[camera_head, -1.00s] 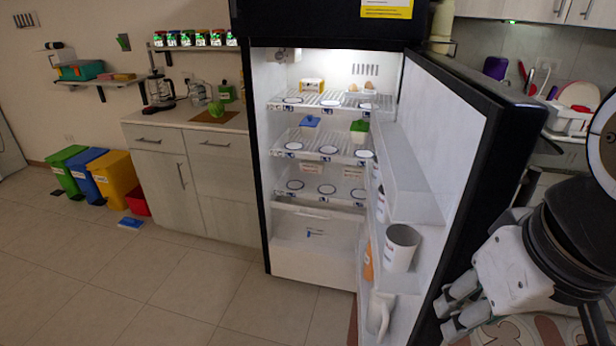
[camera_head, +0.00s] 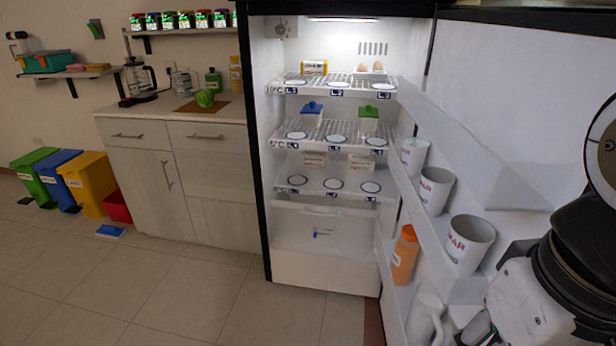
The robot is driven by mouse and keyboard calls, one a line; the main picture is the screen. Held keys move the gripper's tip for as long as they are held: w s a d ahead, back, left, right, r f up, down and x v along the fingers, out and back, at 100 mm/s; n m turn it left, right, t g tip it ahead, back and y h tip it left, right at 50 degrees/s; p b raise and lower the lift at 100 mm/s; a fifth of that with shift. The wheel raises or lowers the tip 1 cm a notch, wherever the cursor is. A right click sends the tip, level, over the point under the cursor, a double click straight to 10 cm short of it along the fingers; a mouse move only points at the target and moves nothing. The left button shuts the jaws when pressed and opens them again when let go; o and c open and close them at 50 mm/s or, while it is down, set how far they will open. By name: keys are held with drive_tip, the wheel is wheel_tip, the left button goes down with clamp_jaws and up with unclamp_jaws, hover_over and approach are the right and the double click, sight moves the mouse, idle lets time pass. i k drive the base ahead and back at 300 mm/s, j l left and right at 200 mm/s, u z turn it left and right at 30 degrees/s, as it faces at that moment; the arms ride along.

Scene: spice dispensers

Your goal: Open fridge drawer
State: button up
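The fridge (camera_head: 257,150) stands in the middle with its door (camera_head: 470,110) swung open to the right. The white fridge drawer (camera_head: 300,238) is at the bottom, under the shelves, and appears shut. My gripper (camera_head: 472,326) is at the lower right, in front of the open door's inner side and well apart from the drawer. Its fingers are mostly cut off or hidden, so its opening is unclear.
Door racks hold cups (camera_head: 468,243), an orange bottle (camera_head: 404,255) and a white jug (camera_head: 425,318), between my gripper and the drawer. Fridge shelves hold a blue-lidded container (camera_head: 311,113) and a green-lidded one (camera_head: 368,118). Floor (camera_head: 200,290) before the fridge is clear.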

sight(283, 202)
drive_tip(key=i+j, duration=0.35)
drive_tip(key=j, duration=0.15)
drive_tip(key=i+j, duration=0.35)
drive_tip(key=j, duration=0.2)
drive_tip(key=i+j, duration=0.35)
drive_tip(key=j, duration=0.15)
